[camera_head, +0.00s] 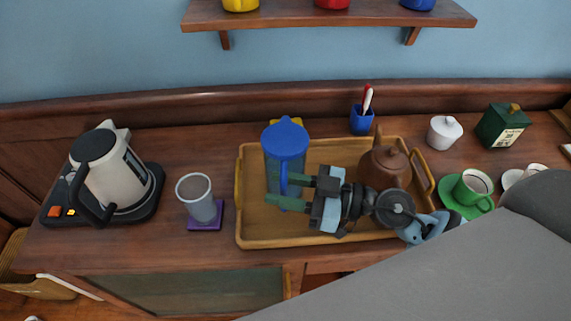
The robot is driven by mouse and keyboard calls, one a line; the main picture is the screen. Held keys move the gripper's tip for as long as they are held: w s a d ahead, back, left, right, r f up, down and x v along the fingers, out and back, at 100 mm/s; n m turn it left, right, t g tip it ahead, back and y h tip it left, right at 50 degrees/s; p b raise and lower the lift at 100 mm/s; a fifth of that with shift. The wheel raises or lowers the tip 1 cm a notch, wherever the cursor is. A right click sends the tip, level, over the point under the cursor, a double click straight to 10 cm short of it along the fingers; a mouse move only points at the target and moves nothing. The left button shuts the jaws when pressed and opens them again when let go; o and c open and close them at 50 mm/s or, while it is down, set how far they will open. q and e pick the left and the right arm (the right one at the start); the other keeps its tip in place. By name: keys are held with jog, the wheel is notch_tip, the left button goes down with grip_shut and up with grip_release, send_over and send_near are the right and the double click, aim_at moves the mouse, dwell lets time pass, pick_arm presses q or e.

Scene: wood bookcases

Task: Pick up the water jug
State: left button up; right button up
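The water jug (286,142), clear with a blue lid and a blue handle, stands upright in the left part of a wooden tray (245,215). My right gripper (278,191) reaches in from the right at the jug's near side. Its two greenish fingers are spread, with a gap between them, and the jug's handle shows at the fingertips. I cannot tell whether they touch the handle. The fingers hide part of the jug's lower body. My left gripper is not in view.
A brown teapot (384,165) stands in the tray behind my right wrist. A kettle (113,172) and a cup on a purple coaster (204,217) are to the left. A shelf (330,20) hangs above.

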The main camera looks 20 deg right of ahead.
grip_shut()
dwell(0.4)
jog(key=shift+r, duration=0.1)
dwell(1.0)
